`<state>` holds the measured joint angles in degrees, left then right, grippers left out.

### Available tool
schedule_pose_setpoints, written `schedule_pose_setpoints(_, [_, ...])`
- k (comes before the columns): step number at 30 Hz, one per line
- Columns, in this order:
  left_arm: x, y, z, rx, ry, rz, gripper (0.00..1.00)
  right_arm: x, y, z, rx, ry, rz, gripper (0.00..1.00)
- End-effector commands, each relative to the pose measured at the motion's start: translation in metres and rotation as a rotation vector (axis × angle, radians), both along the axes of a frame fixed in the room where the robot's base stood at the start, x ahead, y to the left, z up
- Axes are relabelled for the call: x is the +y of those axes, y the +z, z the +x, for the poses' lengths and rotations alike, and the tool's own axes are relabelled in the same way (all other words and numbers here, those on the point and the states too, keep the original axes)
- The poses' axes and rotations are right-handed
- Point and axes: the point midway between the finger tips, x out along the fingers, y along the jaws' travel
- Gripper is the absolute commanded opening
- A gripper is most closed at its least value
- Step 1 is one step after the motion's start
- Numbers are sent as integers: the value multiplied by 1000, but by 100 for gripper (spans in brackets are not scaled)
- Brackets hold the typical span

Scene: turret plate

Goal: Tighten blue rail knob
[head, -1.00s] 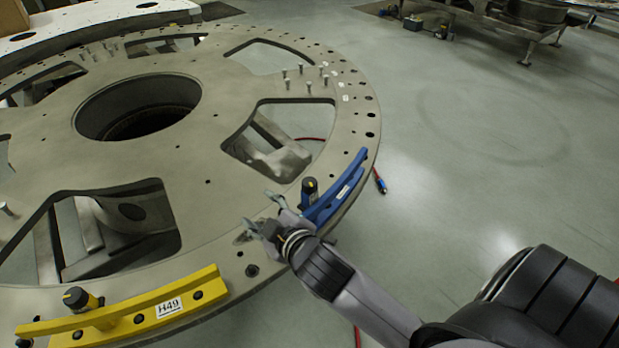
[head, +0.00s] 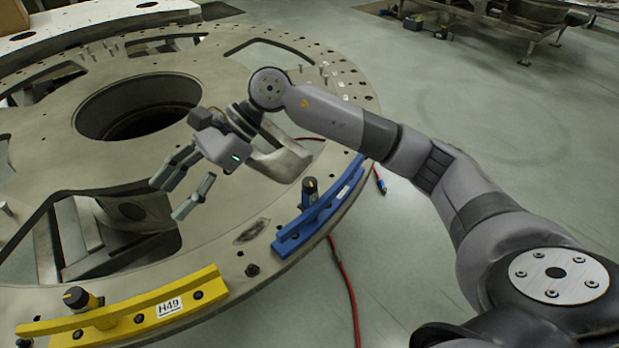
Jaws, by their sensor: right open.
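The blue rail (head: 320,212) lies along the right front rim of the turret plate (head: 60,170). My left gripper is not in view.
A yellow rail (head: 130,310) labelled H49 with its own knob (head: 78,298) sits on the front left rim. The plate has large cutouts and several upright pins. A red hose (head: 345,280) runs on the floor. The floor at right is open.

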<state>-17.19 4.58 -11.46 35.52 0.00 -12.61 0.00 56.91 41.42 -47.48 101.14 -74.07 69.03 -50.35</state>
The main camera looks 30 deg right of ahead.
Motion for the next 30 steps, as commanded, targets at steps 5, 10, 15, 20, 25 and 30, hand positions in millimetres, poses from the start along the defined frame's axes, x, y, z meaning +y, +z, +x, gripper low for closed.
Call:
schedule_pose_setpoints(5, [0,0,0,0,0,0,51,-116,-8,28,-108,55,-483,51])
schedule_pose_setpoints(10, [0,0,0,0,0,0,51,-216,13,30,-80,62,-817,51])
schedule_pose_setpoints(15, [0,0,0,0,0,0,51,-265,31,22,-31,57,-966,51])
schedule_pose_setpoints(20, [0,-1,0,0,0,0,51,-273,27,20,-17,59,-990,51])
schedule_pose_setpoints(25, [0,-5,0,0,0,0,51,-272,6,20,-17,61,-987,51])
schedule_pose_setpoints(30, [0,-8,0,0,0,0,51,-271,-21,20,-17,61,-985,51])
